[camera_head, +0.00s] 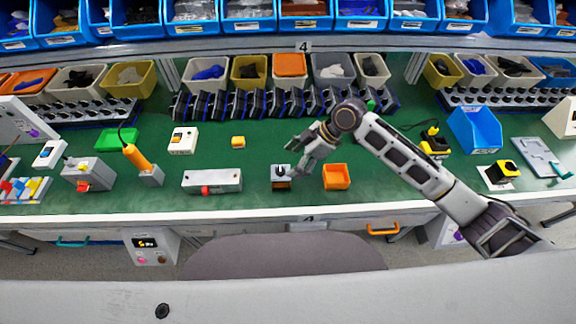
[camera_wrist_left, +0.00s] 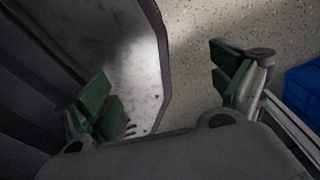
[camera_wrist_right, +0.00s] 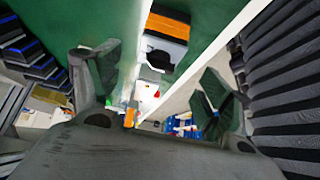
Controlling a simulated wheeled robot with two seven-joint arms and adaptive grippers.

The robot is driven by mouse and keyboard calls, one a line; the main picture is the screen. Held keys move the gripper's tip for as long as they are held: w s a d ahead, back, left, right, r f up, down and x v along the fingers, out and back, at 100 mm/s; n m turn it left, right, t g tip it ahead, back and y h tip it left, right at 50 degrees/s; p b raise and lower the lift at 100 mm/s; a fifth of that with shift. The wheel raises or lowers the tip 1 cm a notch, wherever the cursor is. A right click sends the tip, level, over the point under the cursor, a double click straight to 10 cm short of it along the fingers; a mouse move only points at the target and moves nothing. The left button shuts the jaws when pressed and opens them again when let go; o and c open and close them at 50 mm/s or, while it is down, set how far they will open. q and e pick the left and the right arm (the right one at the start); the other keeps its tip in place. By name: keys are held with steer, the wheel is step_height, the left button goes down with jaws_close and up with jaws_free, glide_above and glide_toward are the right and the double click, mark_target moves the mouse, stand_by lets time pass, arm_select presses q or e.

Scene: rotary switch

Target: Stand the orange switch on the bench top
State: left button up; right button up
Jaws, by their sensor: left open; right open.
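The orange switch (camera_head: 281,184) is a small block on the green bench top (camera_head: 262,205), near the front edge. It has an orange part, a grey part and a dark knob. In the right wrist view the switch (camera_wrist_right: 170,25) is ahead of the fingers, its black knob towards the gripper side of the picture. I cannot tell for sure whether it is upright or on its side. My right gripper (camera_head: 298,158) is open and empty, just right of the switch and apart from it; it also shows in the right wrist view (camera_wrist_right: 158,88). My left gripper (camera_wrist_left: 165,85) is open and empty, away from the bench.
A row of black devices (camera_head: 270,103) spans the back. A chair back (camera_head: 280,257) is in front.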

arm_select(q)
steer(key=shift+w+a+f, duration=0.1)
steer(key=shift+w+a, duration=0.05)
steer(key=shift+a, duration=0.05)
arm_select(e)
steer(key=shift+v, duration=2.8)
arm_select(q)
steer(key=shift+a, duration=0.1)
steer(key=shift+a, duration=0.65)
steer(key=shift+d, duration=0.1)
